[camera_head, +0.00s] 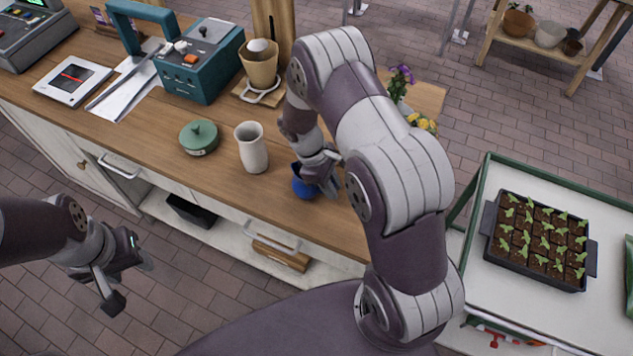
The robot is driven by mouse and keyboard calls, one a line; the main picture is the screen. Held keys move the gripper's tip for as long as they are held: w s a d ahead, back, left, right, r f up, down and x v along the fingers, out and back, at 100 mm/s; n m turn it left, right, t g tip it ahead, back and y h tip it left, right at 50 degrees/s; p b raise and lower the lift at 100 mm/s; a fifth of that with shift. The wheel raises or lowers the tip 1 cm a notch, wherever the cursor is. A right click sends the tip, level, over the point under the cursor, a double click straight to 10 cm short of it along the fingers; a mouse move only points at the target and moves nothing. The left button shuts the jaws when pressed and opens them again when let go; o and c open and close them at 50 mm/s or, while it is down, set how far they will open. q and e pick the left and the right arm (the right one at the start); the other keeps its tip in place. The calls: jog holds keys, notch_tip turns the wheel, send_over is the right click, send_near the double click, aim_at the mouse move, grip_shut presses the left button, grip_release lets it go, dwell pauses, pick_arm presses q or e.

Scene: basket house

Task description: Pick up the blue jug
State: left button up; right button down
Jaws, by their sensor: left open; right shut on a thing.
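The blue jug (303,188) is on or just above the wooden counter (225,185), near its front edge. It is partly hidden by my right gripper (324,178), which is shut on it from the right. I cannot tell whether the jug touches the counter. My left gripper (128,279) is open and empty, in front of the counter at the lower left, away from the jug.
A white vase (252,148) stands just left of the jug, with a green lidded pot (199,138) beyond it. A teal machine (203,62) and a scale (73,80) stand further back. A seedling tray (487,245) lies on a cart at the right.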

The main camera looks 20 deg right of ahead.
jog(key=shift+a+r, duration=0.1)
jog(key=shift+r, duration=0.05)
jog(key=shift+w+r, duration=0.1)
jog(key=shift+r, duration=0.1)
jog(key=shift+r+b, duration=0.4)
jog(key=shift+r, duration=0.3)
notch_tip(320, 180, up, 2)
jog(key=s+a+r+b, duration=0.2)
jog(key=s+a+r, duration=0.3)
jog(key=s, duration=0.5)
jog(key=shift+a+r+b, duration=0.3)
jog(key=shift+a+r, duration=0.1)
jog(key=shift+r, duration=0.55)
jog(key=shift+s, duration=0.1)
